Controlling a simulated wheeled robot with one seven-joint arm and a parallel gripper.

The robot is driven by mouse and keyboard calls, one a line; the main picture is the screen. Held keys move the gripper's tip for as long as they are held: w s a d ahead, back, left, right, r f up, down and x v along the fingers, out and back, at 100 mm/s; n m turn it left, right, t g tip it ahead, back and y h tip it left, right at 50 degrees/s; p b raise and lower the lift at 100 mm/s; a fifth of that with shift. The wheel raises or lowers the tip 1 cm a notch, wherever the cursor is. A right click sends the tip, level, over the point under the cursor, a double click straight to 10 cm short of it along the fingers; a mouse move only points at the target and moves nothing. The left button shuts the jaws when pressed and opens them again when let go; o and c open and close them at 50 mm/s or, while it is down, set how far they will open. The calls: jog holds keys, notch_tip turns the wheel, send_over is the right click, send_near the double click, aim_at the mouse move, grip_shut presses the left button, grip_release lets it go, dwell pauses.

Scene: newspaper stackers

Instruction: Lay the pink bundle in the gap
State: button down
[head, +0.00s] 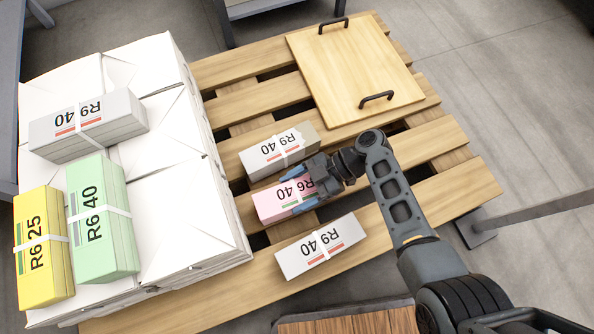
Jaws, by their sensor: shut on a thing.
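The pink bundle (269,207), with a white band and a label reading R6 40, is on or just above the wooden pallet (443,193). It sits between two grey-white R9 40 bundles, one above it (262,160) and one below it (345,236) in the picture. My gripper (299,192) is shut on the pink bundle, with blue-grey fingers around its right part. The gripper and fingers hide part of the bundle. I cannot tell whether its underside touches the slats.
A tall stack of white wrapped bundles (180,225) fills the pallet's left side. On it lie a grey R9 40 bundle (121,118), a green R6 40 bundle (121,251) and a yellow R6 25 bundle (57,280). A wooden board with two black handles (350,70) lies at the top right.

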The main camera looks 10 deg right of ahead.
jog(key=shift+f, duration=0.3)
jog(key=shift+c, duration=1.8)
grip_release()
jog(key=o, duration=0.4)
jog(key=shift+c, duration=0.2)
jog(key=shift+f, duration=0.1)
